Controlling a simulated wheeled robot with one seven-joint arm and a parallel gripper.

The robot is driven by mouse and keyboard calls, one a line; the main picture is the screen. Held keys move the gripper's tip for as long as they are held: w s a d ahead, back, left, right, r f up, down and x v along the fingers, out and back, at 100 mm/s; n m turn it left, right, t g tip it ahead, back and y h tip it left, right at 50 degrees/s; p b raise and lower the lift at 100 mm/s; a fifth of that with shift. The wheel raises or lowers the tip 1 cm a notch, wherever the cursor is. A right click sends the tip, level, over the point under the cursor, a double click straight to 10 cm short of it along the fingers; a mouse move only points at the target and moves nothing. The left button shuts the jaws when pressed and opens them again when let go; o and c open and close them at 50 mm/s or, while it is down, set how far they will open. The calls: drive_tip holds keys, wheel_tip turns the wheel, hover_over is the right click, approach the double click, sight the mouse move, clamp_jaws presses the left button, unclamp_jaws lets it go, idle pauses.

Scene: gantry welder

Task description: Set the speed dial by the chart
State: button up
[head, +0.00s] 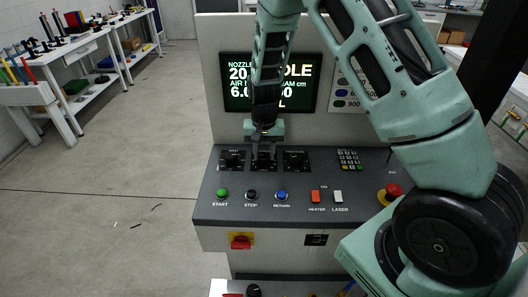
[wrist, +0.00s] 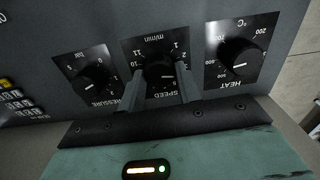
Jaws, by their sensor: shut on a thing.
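The speed dial (wrist: 158,70) is a black knob on a plate marked m/min and SPEED, upside down in the wrist view. My gripper (wrist: 160,88) is shut on it, one finger on each side. A pale pointer mark shows on the knob toward the right; its exact reading is unclear. In the head view my gripper (head: 263,153) comes down on the middle plate and hides this dial. The chart (head: 345,88) is a pale panel right of the screen with blue and green ovals and numbers. My arm covers part of it.
The pressure dial (wrist: 93,84) and heat dial (wrist: 238,53) flank the speed dial closely. The screen (head: 240,92) is partly hidden by my arm. Below the dials are a green start button (head: 222,193), other buttons, switches and a red emergency knob (head: 393,190).

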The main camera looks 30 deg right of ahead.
sight(264, 155)
drive_tip(key=shift+w+r, duration=0.1)
drive_tip(key=o, duration=1)
wheel_tip(264, 155, up, 17)
drive_tip(key=b, duration=0.2)
drive_tip(key=shift+r+b, duration=0.2)
drive_tip(key=shift+b, duration=0.2)
drive_tip(key=s+a+n+y, duration=0.1)
drive_tip(key=s+a+n, duration=0.6)
drive_tip(key=s+a, duration=0.8)
drive_tip(key=s+a+f+n, duration=0.1)
drive_tip(key=s+a+n, duration=0.1)
drive_tip(key=s, duration=0.5)
drive_tip(key=s+a+f+n, duration=0.1)
drive_tip(key=s+a+n, duration=0.2)
drive_tip(key=s+n, duration=0.2)
drive_tip(key=shift+s+f, duration=0.35)
drive_tip(key=shift+s, duration=0.85)
